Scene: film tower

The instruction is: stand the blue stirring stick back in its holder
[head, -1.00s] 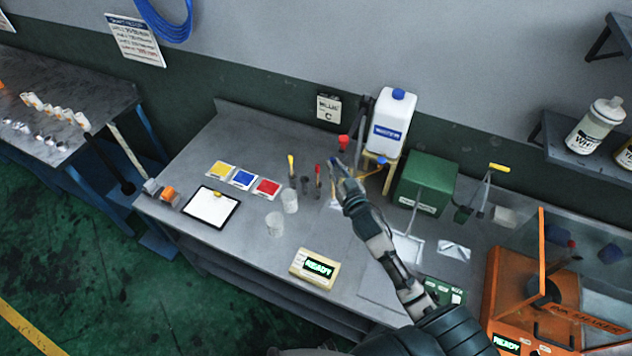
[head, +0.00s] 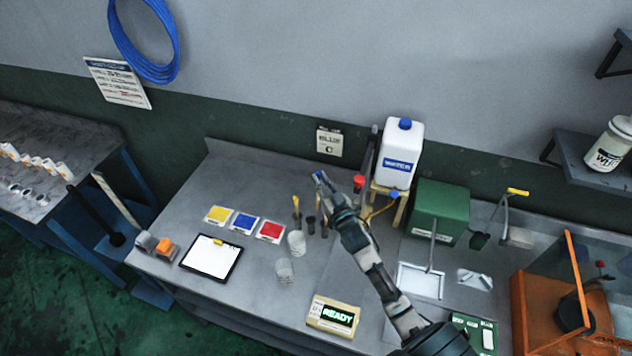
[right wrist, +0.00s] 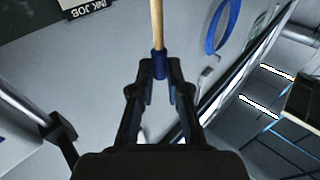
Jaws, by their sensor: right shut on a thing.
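My right gripper (head: 321,184) is shut on the blue stirring stick, raised above the bench near the holders. In the right wrist view, the stick's blue end (right wrist: 160,65) is between the fingertips of my right gripper (right wrist: 160,85), and its pale wooden shaft runs up out of the picture. Small dark holders stand in a row below the gripper. The middle holder (head: 311,225) looks empty. The left one has a yellow-topped stick (head: 296,204). The right one is partly behind my gripper. My left gripper is not in view.
Two clear cups (head: 297,243) stand just in front of the holders. Yellow, blue and red cards (head: 244,223) lie to the left, by a clipboard (head: 210,257). A water jug (head: 403,150) and green box (head: 440,210) stand to the right. A READY display (head: 334,314) is in front.

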